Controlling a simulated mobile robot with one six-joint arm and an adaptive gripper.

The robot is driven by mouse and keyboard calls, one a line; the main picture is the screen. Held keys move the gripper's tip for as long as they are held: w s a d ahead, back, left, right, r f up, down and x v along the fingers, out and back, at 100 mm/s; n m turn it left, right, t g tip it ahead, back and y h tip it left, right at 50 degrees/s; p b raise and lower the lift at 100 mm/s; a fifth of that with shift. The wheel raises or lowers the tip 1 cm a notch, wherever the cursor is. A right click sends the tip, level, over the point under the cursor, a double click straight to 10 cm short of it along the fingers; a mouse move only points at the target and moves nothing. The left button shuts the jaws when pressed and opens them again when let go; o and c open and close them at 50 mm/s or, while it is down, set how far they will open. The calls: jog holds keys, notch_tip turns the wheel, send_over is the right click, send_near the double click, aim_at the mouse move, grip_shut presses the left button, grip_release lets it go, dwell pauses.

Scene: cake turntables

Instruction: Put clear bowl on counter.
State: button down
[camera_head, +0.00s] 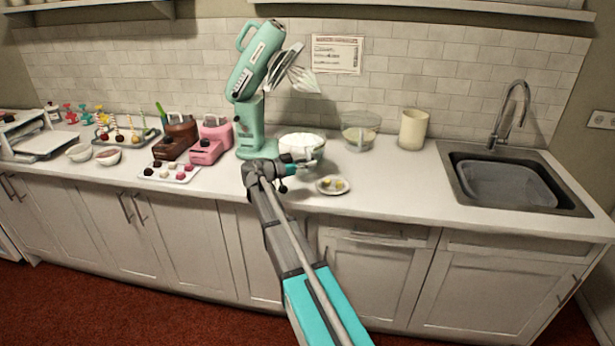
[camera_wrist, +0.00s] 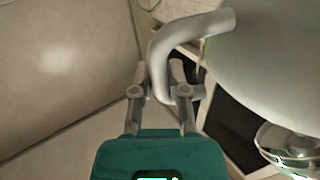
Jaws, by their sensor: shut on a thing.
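The clear bowl (camera_head: 318,151), filled with a white fluffy mass, is in front of the mint stand mixer (camera_head: 248,125), whose head is tilted up with the whisk (camera_head: 296,75) above. My gripper (camera_head: 309,163) is at the bowl's near side in the head view. In the wrist view my gripper (camera_wrist: 168,97) is shut on a curved grey handle (camera_wrist: 168,42) joined to a large pale rounded body (camera_wrist: 268,70), which I take as the bowl. Whether the bowl rests on the mixer base or hangs just above it cannot be told.
A second glass bowl (camera_head: 362,136) and a cream canister (camera_head: 413,129) stand to the right on the counter (camera_head: 390,180). A small plate (camera_head: 332,191) with yellow pieces is near the front edge. Pink and brown machines stand left; the sink (camera_head: 510,183) is right.

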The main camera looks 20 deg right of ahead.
aim_at(309, 171)
jog(key=shift+w+f, duration=0.1)
dwell(0.3)
jog(key=shift+w+d+f+b, duration=0.1)
jog(key=shift+w+f+b, duration=0.3)
jog(key=shift+b, duration=0.2)
jog(key=shift+s+f+b, duration=0.1)
jog(key=shift+f+b, duration=1.3)
jog(key=shift+f, duration=0.2)
jog(key=c, duration=0.6)
grip_release()
jog(key=shift+c, duration=0.2)
jog(key=a, duration=1.2)
